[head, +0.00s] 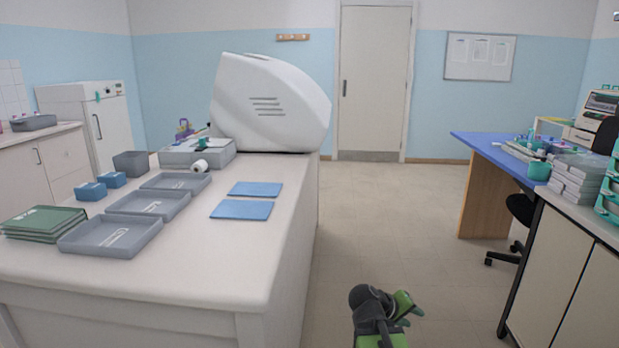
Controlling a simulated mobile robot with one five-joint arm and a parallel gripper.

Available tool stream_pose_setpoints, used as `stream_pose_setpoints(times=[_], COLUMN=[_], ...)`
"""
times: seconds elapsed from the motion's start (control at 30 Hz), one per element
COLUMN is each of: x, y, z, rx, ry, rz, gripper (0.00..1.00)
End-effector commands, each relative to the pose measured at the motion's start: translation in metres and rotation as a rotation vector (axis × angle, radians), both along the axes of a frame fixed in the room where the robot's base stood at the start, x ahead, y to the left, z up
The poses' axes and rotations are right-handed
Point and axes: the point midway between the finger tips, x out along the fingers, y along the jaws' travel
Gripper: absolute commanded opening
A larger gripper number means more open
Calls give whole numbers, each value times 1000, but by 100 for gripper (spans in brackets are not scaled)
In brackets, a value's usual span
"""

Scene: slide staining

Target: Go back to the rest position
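My gripper (406,306) is low at the bottom middle of the head view, over the floor to the right of the white bench (190,285). It is dark grey and green and is folded near my body. It is apart from the bench and from everything on it. Its fingers are small and partly turned away, so I cannot see the gap between them or whether they hold anything.
The bench carries grey trays (112,236), blue mats (242,210), green folders (43,223) and a large white machine (268,100). A blue-topped desk (480,146) and a cabinet (560,270) stand at the right. The floor aisle (400,215) toward the door (374,80) is clear.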

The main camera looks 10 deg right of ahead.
Motion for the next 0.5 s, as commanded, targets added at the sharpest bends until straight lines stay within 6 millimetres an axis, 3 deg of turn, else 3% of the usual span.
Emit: stream_pose_setpoints(times=[0.03, 0.2, 0.4, 0.47, 0.5], x=[2, -9, -43, -55, -62], y=[35, 131, 214, 238, 243], z=[-15, -58, -85, -87, -73], rx=[89, 382, 729, 831, 850], ry=[11, 83, 204, 254, 283], rz=[16, 27, -15, -28, -42], gripper=[36, 36, 36, 36, 36])
